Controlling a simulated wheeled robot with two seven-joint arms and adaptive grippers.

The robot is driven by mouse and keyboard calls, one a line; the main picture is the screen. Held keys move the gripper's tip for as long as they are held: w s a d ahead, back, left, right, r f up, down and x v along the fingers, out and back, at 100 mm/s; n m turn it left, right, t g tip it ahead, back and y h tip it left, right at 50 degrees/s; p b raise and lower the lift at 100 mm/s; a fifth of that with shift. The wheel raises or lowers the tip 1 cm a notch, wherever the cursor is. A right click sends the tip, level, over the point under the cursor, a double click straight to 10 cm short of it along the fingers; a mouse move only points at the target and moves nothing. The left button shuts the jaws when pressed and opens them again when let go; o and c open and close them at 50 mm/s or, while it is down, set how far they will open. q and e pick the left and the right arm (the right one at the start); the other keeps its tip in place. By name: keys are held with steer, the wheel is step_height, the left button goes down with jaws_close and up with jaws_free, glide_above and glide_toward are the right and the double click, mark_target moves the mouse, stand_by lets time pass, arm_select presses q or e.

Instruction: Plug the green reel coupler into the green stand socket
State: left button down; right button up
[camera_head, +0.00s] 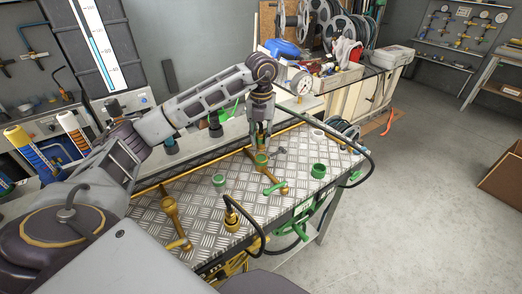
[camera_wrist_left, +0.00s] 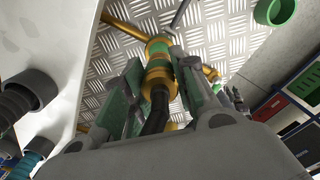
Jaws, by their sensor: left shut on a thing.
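My left gripper (camera_head: 262,146) is over the diamond-plate bench, pointing down, shut on the green reel coupler. In the left wrist view the coupler (camera_wrist_left: 158,76) is a brass collar with a black hose, between the two fingers of my left gripper (camera_wrist_left: 160,70). A green-banded brass fitting, seemingly the green stand socket (camera_head: 261,159), stands on a brass pipe right below the fingers. The coupler is in line with the green band (camera_wrist_left: 158,47); I cannot tell whether it is fully seated. My right gripper is out of view.
A green cup (camera_head: 319,171) stands on the bench right of the socket, and a green lever (camera_head: 275,187) lies in front. Another brass fitting with a black hose (camera_head: 231,214) and a grey-green cup (camera_head: 219,183) stand nearer. A black hose (camera_head: 370,160) loops over the right edge.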

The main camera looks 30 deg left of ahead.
mark_target(261, 149)
arm_select(q)
steer(key=shift+f, duration=1.05)
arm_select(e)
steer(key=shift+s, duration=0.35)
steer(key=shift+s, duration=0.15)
arm_select(q)
step_height(261, 149, down, 2)
steer(key=shift+f, duration=0.95)
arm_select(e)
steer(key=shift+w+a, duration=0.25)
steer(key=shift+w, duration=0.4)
